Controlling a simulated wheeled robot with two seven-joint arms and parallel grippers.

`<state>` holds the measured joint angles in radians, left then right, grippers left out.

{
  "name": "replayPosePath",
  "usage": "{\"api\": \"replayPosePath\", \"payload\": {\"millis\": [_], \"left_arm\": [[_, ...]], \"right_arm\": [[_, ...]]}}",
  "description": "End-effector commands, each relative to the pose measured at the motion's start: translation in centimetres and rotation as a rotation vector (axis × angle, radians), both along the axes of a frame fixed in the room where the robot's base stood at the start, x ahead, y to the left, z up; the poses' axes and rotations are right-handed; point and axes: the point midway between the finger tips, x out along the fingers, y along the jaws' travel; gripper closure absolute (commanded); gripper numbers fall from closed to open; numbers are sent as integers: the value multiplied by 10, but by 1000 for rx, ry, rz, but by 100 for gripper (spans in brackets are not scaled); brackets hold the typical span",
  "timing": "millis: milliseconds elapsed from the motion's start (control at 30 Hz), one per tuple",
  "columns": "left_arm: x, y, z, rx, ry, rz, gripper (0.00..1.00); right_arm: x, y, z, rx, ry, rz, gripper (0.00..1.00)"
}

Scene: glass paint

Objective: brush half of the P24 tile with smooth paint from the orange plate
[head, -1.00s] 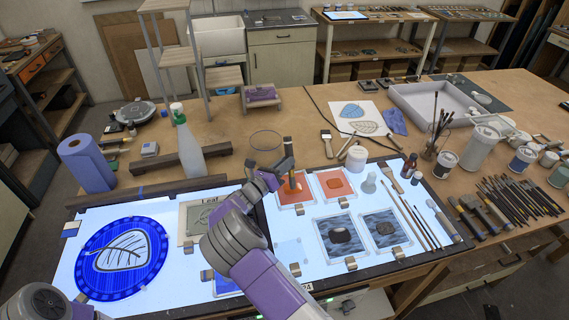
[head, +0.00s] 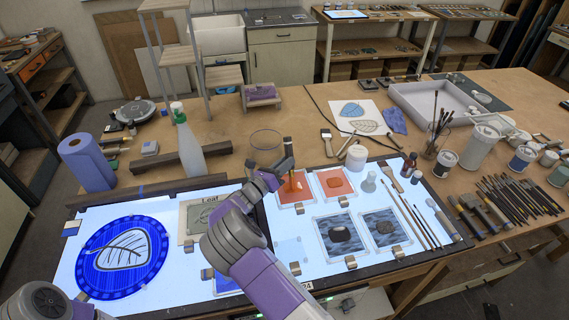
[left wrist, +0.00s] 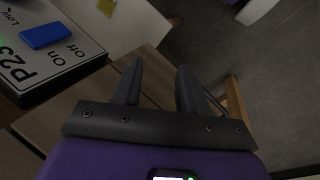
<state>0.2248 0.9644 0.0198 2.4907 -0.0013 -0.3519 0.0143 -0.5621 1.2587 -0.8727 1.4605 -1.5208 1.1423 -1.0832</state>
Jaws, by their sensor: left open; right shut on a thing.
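My right gripper (head: 285,164) is shut on a brush (head: 288,146), held upright over the left of two orange plates (head: 299,200). The brush's lower end is at the orange paint; I cannot tell whether it touches. A pale square tile (head: 291,250) lies on the light table, close behind the label ending in 24 (head: 306,287), with my right arm partly in front. My left gripper (left wrist: 158,85) is open and empty in the left wrist view, beside a panel marked P23 (left wrist: 20,62). In the head view only part of my left arm shows, at lower left.
The second orange plate (head: 336,183) is just to the right. Two framed dark tiles (head: 340,236) lie in front of it. Loose brushes (head: 415,212) lie at the right. A clear glass (head: 265,146) and a spray bottle (head: 188,148) stand behind.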

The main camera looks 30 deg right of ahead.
Motion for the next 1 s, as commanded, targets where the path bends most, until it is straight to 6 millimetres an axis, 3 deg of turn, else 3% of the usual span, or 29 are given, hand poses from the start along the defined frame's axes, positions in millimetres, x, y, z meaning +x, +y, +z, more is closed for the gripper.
{"api": "replayPosePath", "payload": {"millis": [400, 733, 1000], "left_arm": [[0, 0, 2, 0, 0, 0, 57], [0, 0, 20, 0, 0, 0, 57], [0, 0, 20, 0, 0, 0, 57]], "right_arm": [[0, 0, -1, 3, 1, 0, 100], [0, 0, 21, 1, 1, 0, 100], [0, 0, 21, 1, 0, 0, 100]]}}
